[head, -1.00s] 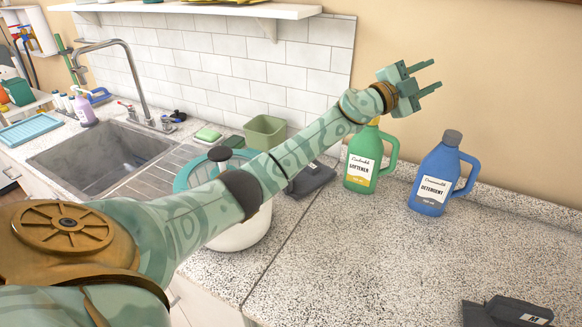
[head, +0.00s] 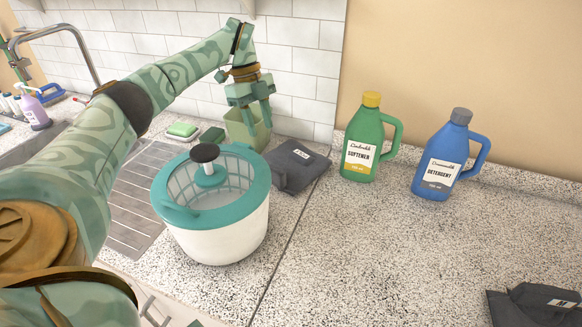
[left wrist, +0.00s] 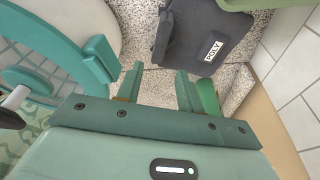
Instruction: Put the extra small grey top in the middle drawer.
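A folded dark grey garment (head: 298,165) lies on the speckled counter, right of the salad spinner. My left gripper (head: 257,115) points down in front of the green bin, above and left of the first garment. In the left wrist view its fingers (left wrist: 156,90) are apart and empty. My right gripper is not in view.
A white and teal salad spinner (head: 222,235) stands close below my left gripper. A green bin (head: 250,132), softener bottle (head: 366,140) and detergent bottle (head: 446,160) stand near the wall. A cabinet front with handles (head: 150,308) shows low down. The counter's right middle is clear.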

